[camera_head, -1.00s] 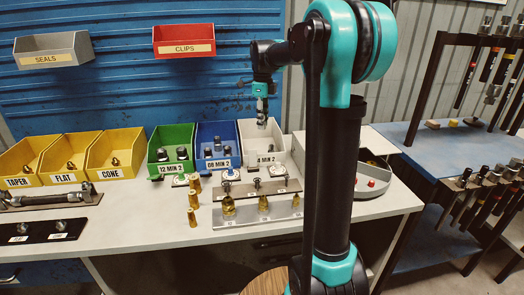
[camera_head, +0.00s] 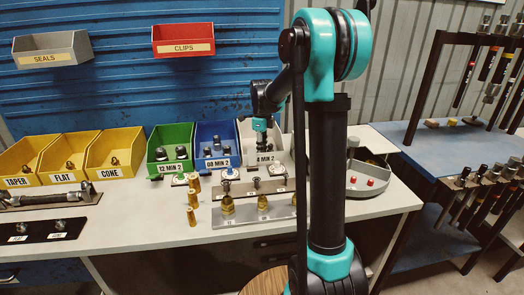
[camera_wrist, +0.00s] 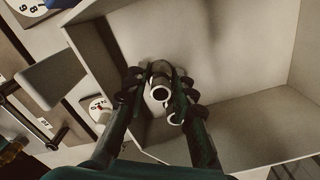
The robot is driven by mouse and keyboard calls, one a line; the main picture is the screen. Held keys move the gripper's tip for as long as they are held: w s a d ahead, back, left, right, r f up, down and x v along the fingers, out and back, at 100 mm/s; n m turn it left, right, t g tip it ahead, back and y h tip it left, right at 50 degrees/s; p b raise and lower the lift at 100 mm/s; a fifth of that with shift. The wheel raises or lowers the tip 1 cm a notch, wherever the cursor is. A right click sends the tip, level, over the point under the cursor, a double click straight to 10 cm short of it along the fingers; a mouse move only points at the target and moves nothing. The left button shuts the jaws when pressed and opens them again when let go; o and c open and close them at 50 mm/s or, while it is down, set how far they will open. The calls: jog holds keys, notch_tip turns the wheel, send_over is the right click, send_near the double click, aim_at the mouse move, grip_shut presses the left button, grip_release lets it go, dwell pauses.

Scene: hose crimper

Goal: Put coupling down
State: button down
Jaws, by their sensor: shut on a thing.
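My gripper (camera_head: 261,143) is lowered into the white bin (camera_head: 248,131) labelled with a 4 and MIN 2, at the right end of the bin row. In the wrist view, my gripper (camera_wrist: 155,100) is shut on a metal coupling (camera_wrist: 161,84), a short hollow cylinder with its round open end facing the camera. The grey bin walls surround the fingers in the wrist view. I cannot tell whether the coupling touches the bin floor.
Blue (camera_head: 217,163) and green (camera_head: 170,166) bins with fittings stand left of the white bin, then yellow bins (camera_head: 113,168). A rack with brass pieces (camera_head: 264,216) stands in front. A grey tray (camera_head: 368,190) lies to the right.

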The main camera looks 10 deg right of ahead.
jog(key=c, duration=1.3)
grip_release()
jog(key=shift+f, duration=0.1)
notch_tip(320, 180, up, 12)
jog(key=shift+r, duration=0.15)
